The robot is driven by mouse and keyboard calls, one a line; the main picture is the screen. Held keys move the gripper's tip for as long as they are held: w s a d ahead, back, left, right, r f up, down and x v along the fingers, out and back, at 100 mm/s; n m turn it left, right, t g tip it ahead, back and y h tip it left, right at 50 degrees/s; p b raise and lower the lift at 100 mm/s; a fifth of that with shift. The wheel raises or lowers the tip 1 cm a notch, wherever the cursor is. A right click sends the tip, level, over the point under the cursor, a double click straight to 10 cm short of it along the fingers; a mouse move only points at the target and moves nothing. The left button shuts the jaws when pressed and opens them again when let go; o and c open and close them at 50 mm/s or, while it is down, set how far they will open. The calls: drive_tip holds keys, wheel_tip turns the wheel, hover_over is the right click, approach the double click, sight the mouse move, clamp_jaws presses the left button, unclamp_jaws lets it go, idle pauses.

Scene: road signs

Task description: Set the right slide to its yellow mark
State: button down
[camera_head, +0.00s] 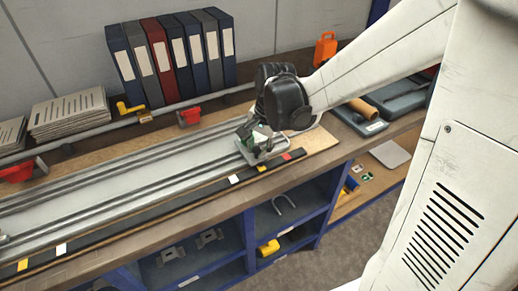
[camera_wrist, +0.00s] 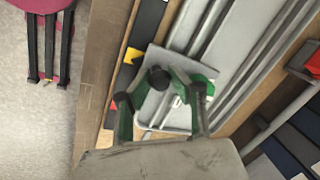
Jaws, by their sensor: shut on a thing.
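The right slide (camera_head: 262,150) is a light grey plate at the right end of the twin rails in the head view. In the wrist view its plate (camera_wrist: 178,64) lies under my fingers. My gripper (camera_head: 258,138) is shut on its handle, which the fingers mostly hide; the fingers (camera_wrist: 180,84) also show in the wrist view. A yellow mark (camera_head: 262,168) sits on the black strip close beside the slide's front edge, between a white mark (camera_head: 234,179) and a red mark (camera_head: 287,156). The wrist view shows the yellow mark (camera_wrist: 133,55) beside the plate. Exact alignment is unclear.
Another yellow mark (camera_head: 22,265) and white mark (camera_head: 61,249) lie at the strip's left. Binders (camera_head: 170,60), a stack of plates (camera_head: 68,115) and a bar with red clamps (camera_head: 189,116) stand behind the rails. Blue shelves (camera_head: 285,215) are below. The rails left of the slide look clear.

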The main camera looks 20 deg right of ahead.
drive_tip(key=c, duration=1.8)
unclamp_jaws()
drive_tip(key=shift+a, duration=0.1)
drive_tip(key=shift+r, duration=0.1)
drive_tip(key=r, duration=0.4)
drive_tip(key=s+d+r, duration=0.1)
drive_tip(key=r, duration=0.6)
drive_tip(key=shift+s+d+r, duration=0.3)
drive_tip(key=shift+r, duration=0.05)
drive_tip(key=s+n+t, duration=0.2)
drive_tip(key=s+n, duration=0.1)
drive_tip(key=s, duration=0.2)
drive_tip(key=s+n+t+h, duration=0.1)
drive_tip(key=s+n, duration=0.2)
drive_tip(key=s, duration=0.2)
drive_tip(key=s+n+t, duration=0.2)
drive_tip(key=s+n, duration=0.1)
drive_tip(key=s, duration=0.2)
drive_tip(key=shift+s+d+r+t+h, duration=0.15)
drive_tip(key=shift+s+r+t+h, duration=0.1)
drive_tip(key=shift+t+h, duration=0.05)
